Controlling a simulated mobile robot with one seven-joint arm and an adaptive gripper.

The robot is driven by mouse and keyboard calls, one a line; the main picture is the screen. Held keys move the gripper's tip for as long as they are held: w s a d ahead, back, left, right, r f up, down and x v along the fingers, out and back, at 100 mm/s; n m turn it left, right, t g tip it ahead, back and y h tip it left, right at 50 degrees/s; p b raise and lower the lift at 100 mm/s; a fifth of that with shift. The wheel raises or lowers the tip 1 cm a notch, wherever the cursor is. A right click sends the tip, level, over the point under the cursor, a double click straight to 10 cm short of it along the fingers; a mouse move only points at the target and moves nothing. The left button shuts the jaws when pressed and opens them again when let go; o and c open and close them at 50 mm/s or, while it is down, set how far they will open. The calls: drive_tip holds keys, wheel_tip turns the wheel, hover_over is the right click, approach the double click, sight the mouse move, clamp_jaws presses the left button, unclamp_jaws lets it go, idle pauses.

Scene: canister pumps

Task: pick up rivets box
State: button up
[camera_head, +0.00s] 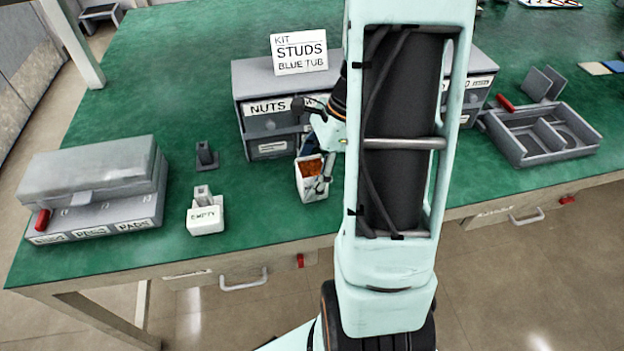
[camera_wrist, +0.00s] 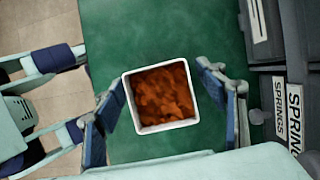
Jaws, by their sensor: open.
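A small white open-topped box (camera_head: 311,185) filled with orange-brown pieces stands on the green table near its front edge. I cannot read a label on it, so I cannot tell whether it is the rivets box. In the wrist view the box (camera_wrist: 161,96) sits between the two finger pads of my gripper (camera_wrist: 163,98). The fingers are apart, with a gap visible on both sides of the box. In the head view my gripper (camera_head: 319,165) is at the box, partly hidden by my arm.
A grey drawer cabinet (camera_head: 251,85) labelled NUTS stands right behind the box, with a STUDS sign (camera_head: 299,52) on top. A white EMPTY tub (camera_head: 205,217) and a grey case (camera_head: 92,180) are to the left. A divided tray (camera_head: 541,134) lies at right.

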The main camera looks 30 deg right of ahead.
drive_tip(key=shift+x, duration=1.45)
drive_tip(key=c, duration=1.5)
drive_tip(key=shift+r, duration=0.1)
